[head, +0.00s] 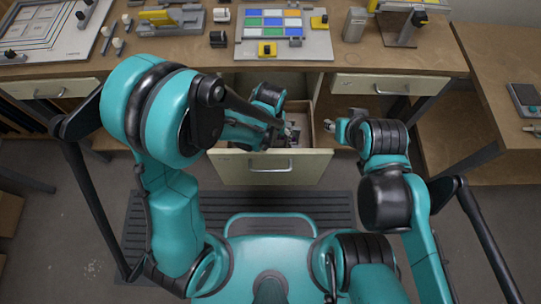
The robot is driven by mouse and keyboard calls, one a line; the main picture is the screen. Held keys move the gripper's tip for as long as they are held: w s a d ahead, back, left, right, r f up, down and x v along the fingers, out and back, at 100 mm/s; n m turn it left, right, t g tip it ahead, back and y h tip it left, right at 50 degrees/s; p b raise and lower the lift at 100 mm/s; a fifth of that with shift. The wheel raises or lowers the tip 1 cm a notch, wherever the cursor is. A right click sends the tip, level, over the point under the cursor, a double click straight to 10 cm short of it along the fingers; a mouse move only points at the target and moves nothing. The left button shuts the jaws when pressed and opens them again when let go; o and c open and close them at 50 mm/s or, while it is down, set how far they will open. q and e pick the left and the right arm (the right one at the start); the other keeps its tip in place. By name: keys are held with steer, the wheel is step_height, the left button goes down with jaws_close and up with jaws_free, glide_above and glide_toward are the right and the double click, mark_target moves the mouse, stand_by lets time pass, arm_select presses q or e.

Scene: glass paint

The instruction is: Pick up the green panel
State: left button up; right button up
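Green panels (273,22) show among blue and white ones in a grid on a grey board (316,46) on the workbench, at the top centre. I cannot tell which one is the task's panel. My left gripper (291,134) is low inside the open drawer (265,168), by small grey items that are too small to make out. Its fingers are partly hidden, and I cannot tell whether they are open. My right gripper (331,124) is at the drawer's right side, apart from the board. Its fingers are too small to read. No green panel shows in either gripper.
The workbench (190,48) spans the top, with a closed drawer on each side of the open one. Yellow-and-grey tools (172,20), a grey block (354,24) and a framed white board (40,30) stand on it. Another table (500,60) is at the right.

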arm_select(q)
jaws_close()
step_height(320, 180, up, 10)
steer(key=p, duration=0.4)
stand_by(0.3)
steer(key=shift+r, duration=0.1)
steer(key=c, duration=0.9)
jaws_free()
steer(key=c, duration=0.3)
steer(key=shift+r+p, duration=6.9)
steer(key=shift+r, duration=1.6)
steer(key=shift+c, duration=0.2)
